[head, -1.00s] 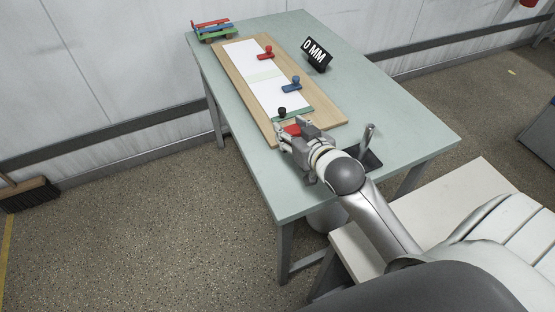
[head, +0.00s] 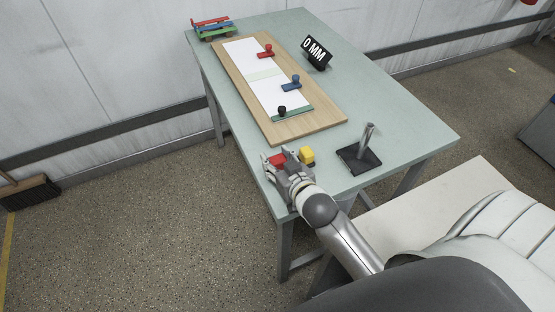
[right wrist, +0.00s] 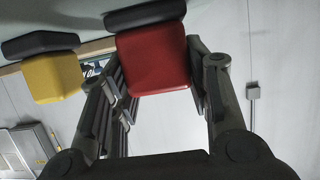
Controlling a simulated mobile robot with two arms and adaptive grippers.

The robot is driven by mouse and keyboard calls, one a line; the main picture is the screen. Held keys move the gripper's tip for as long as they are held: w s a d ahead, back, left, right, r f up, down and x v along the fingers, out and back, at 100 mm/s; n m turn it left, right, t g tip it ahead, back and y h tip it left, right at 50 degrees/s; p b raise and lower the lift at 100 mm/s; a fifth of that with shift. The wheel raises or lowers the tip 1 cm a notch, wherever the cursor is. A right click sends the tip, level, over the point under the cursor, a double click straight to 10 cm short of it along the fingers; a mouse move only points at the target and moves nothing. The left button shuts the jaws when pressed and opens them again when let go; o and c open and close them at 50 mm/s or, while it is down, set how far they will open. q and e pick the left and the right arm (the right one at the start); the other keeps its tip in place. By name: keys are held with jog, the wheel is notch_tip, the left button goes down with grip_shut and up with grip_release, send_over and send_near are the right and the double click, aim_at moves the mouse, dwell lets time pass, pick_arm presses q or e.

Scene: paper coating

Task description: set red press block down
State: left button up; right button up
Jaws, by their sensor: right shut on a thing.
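The red press block (head: 277,159) is between the fingers of my right gripper (head: 276,163), near the table's front left edge. In the right wrist view the red block (right wrist: 153,60) with its dark base (right wrist: 145,14) fills the space between the fingers (right wrist: 160,85), which are shut on it. I cannot tell whether its base touches the table. A yellow block (head: 307,155) stands just right of it on the table and also shows in the right wrist view (right wrist: 53,77). My left gripper is not in view.
The wooden board (head: 325,118) with white paper (head: 245,51) lies behind, bearing red (head: 266,51), blue (head: 293,82) and black (head: 282,111) knobbed pieces. A black stand with a metal post (head: 366,138) is to the right. A "0 MM" sign (head: 316,53) and a colored rack (head: 212,29) stand farther back.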

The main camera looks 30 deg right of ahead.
jog(key=shift+f, duration=0.15)
jog(key=o, duration=1.1)
jog(key=b+v, duration=0.1)
jog(key=v, duration=1.1)
jog(key=shift+r, duration=0.2)
jog(key=shift+a+f, duration=0.1)
